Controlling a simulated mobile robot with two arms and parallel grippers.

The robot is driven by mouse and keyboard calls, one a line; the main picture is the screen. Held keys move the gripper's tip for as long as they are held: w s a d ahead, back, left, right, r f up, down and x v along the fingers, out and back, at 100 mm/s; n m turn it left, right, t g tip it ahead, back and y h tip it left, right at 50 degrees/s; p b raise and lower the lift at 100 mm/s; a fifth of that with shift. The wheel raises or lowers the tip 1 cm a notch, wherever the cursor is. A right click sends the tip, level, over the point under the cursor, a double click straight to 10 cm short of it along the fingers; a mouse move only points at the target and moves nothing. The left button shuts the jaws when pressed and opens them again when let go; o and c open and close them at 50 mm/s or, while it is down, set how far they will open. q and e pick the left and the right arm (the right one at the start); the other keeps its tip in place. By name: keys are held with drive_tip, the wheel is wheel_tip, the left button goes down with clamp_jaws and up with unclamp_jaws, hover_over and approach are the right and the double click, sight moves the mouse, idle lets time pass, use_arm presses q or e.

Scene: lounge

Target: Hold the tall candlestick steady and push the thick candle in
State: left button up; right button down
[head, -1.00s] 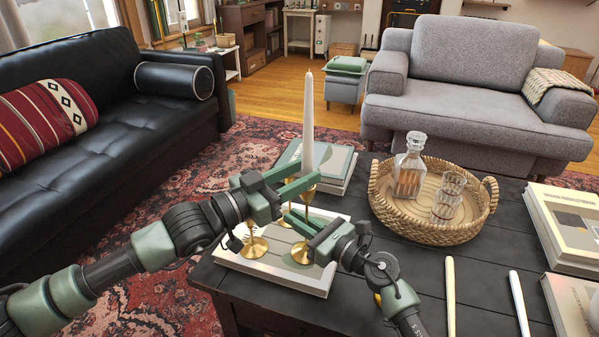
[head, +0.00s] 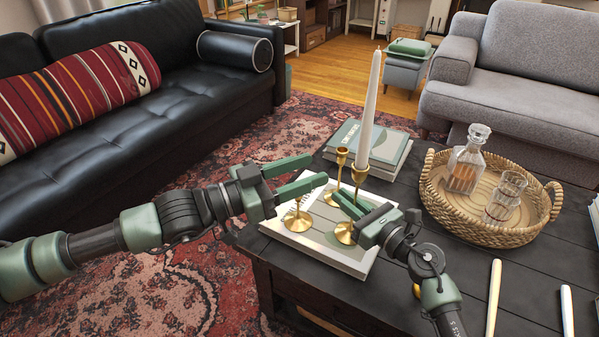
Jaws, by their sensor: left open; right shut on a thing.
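The tall brass candlestick (head: 360,173) stands on a white book (head: 307,240) at the table's near left corner. A white candle (head: 369,115) rises from its cup, nearly upright. My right gripper (head: 341,202) is shut on the candlestick's stem, below the cup. My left gripper (head: 319,168) is open and empty, to the left of the candle and apart from it. The fingers of my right gripper hide part of the stem.
A shorter brass candlestick (head: 341,156) stands just behind, and a low one (head: 297,220) to the left. A wicker tray (head: 470,226) with a decanter (head: 465,165) and glasses is at right. Two loose candles, cream (head: 493,297) and white (head: 567,312), lie at front right.

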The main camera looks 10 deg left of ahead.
use_arm(q)
drive_tip(key=shift+s+a, duration=0.4)
drive_tip(key=shift+a, duration=0.1)
use_arm(e)
drive_tip(key=c, duration=1.4)
unclamp_jaws()
